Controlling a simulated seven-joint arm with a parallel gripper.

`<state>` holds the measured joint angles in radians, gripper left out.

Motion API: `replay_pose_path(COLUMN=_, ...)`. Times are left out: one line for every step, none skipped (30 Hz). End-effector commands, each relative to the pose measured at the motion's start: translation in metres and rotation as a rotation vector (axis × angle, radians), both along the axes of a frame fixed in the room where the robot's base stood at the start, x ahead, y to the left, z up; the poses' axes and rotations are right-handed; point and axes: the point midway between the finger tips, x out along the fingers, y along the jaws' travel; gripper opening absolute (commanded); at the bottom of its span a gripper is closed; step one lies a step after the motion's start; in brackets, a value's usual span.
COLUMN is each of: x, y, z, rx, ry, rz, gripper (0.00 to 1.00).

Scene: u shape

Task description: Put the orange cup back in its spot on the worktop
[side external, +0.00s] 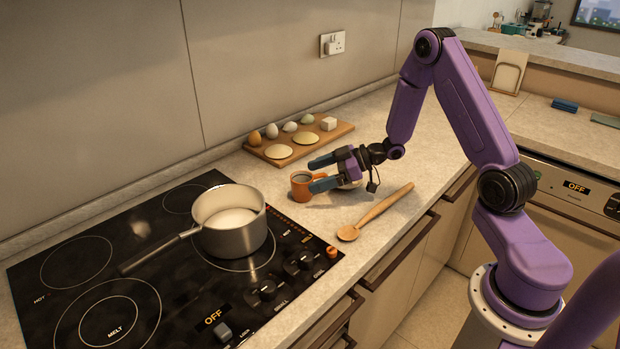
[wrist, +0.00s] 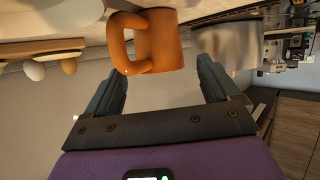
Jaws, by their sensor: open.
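The orange cup (side external: 301,187) stands upright on the worktop, just right of the hob. In the wrist view the orange cup (wrist: 165,42) is large at the top, with its handle turned to the left. My gripper (side external: 314,176) is open, low over the worktop, with its fingertips close to the cup. In the wrist view my gripper (wrist: 160,78) shows its two fingers spread, with nothing held and the cup appearing just beyond the tips. I cannot tell whether a finger touches the cup. The gripper hides part of the worktop behind it.
A steel saucepan (side external: 232,222) stands on the black hob (side external: 150,292) to the left. A wooden spoon (side external: 375,212) lies in front of my gripper. A wooden board (side external: 335,133) with eggs and other items lies behind. The worktop to the right (side external: 432,150) is clear.

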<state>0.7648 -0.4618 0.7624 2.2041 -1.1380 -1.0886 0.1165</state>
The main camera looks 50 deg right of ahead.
Motion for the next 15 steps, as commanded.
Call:
replay_pose_path(x=-0.007, y=-0.009, z=0.005, rx=0.000, ry=-0.002, rz=-0.006, gripper=0.88)
replay_pose_path(x=-0.011, y=-0.013, z=0.008, rx=0.000, ry=-0.002, rz=-0.006, gripper=0.88)
replay_pose_path(x=-0.017, y=-0.018, z=0.011, rx=0.000, ry=-0.003, rz=-0.007, gripper=0.88)
replay_pose_path(x=-0.021, y=-0.022, z=0.013, rx=0.001, ry=-0.003, rz=-0.006, gripper=0.88)
replay_pose_path(x=-0.025, y=-0.026, z=0.016, rx=0.000, ry=-0.003, rz=-0.007, gripper=0.88)
replay_pose_path(x=-0.030, y=-0.031, z=0.019, rx=0.001, ry=-0.003, rz=-0.006, gripper=0.88)
replay_pose_path(x=-0.034, y=-0.034, z=0.021, rx=0.001, ry=-0.002, rz=-0.005, gripper=0.88)
replay_pose_path(x=-0.038, y=-0.038, z=0.023, rx=0.000, ry=-0.003, rz=-0.004, gripper=0.88)
replay_pose_path(x=-0.042, y=-0.042, z=0.026, rx=0.000, ry=-0.003, rz=-0.004, gripper=0.88)
replay_pose_path(x=-0.045, y=-0.044, z=0.027, rx=0.000, ry=-0.003, rz=-0.004, gripper=0.88)
replay_pose_path(x=-0.048, y=-0.047, z=0.029, rx=0.000, ry=-0.003, rz=-0.004, gripper=0.88)
replay_pose_path(x=-0.051, y=-0.050, z=0.031, rx=0.000, ry=-0.003, rz=-0.004, gripper=0.88)
replay_pose_path(x=-0.053, y=-0.052, z=0.032, rx=0.001, ry=-0.002, rz=-0.004, gripper=0.88)
replay_pose_path(x=-0.055, y=-0.054, z=0.033, rx=0.001, ry=-0.002, rz=-0.004, gripper=0.88)
replay_pose_path(x=-0.057, y=-0.055, z=0.034, rx=0.001, ry=-0.002, rz=-0.002, gripper=0.88)
